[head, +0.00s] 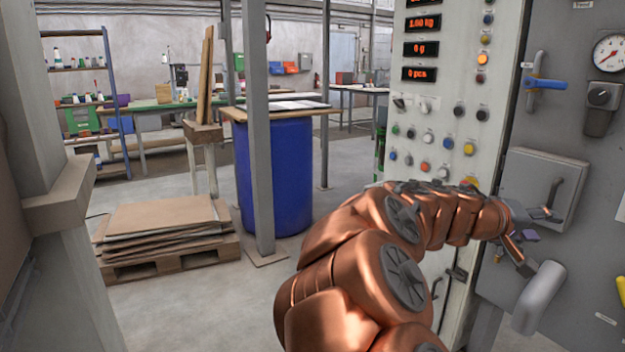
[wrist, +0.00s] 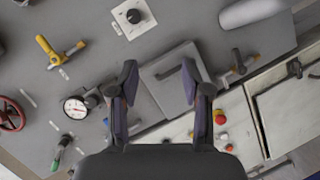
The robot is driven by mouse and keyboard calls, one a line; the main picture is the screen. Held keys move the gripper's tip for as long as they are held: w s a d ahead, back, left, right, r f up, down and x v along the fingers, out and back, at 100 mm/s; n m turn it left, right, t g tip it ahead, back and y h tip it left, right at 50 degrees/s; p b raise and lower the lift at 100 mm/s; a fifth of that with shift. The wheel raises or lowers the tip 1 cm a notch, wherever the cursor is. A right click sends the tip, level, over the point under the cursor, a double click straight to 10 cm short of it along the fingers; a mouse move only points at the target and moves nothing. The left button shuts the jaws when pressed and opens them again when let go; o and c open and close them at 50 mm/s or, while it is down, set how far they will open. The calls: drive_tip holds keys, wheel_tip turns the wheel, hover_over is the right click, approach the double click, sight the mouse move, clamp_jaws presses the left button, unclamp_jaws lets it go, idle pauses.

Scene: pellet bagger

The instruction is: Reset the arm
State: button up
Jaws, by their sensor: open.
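My gripper (head: 528,240) is at the end of my copper arm at the right in the head view, in front of the grey machine panel. In the wrist view my gripper (wrist: 160,82) shows two dark fingers spread apart with nothing between them. Behind the fingers is a grey box with a dark handle (wrist: 166,76), which also shows in the head view (head: 540,180). The fingers look apart from the box, though the exact distance is hard to tell. My arm is stretched out to the right and hides the lower part of the button panel.
The button panel (head: 440,110) has red displays. A blue-handled lever (head: 545,84) and a gauge (head: 609,53) are on the machine. A grey cylinder (head: 540,297) juts out below my gripper. A blue drum (head: 290,175), a post and a pallet (head: 170,260) of cardboard stand left; floor between is clear.

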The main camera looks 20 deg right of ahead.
drive_tip(key=s+a+r+n+y+p, duration=0.1)
drive_tip(key=s+a+y+p, duration=0.4)
drive_tip(key=a, duration=0.8)
drive_tip(key=s+a+r+n+y+p, duration=0.2)
drive_tip(key=s+a+y+p, duration=0.3)
drive_tip(key=a+p, duration=0.7)
drive_tip(key=s+a+r+n+y+p, duration=0.2)
drive_tip(key=s+a+y+p, duration=0.3)
drive_tip(key=a+p, duration=0.4)
drive_tip(key=s+a, duration=0.1)
drive_tip(key=a, duration=0.5)
drive_tip(key=shift+s+a+n, duration=0.25)
drive_tip(key=shift+s+n, duration=0.05)
drive_tip(key=shift+n, duration=0.1)
drive_tip(key=shift+c, duration=0.6)
drive_tip(key=shift+d, duration=0.15)
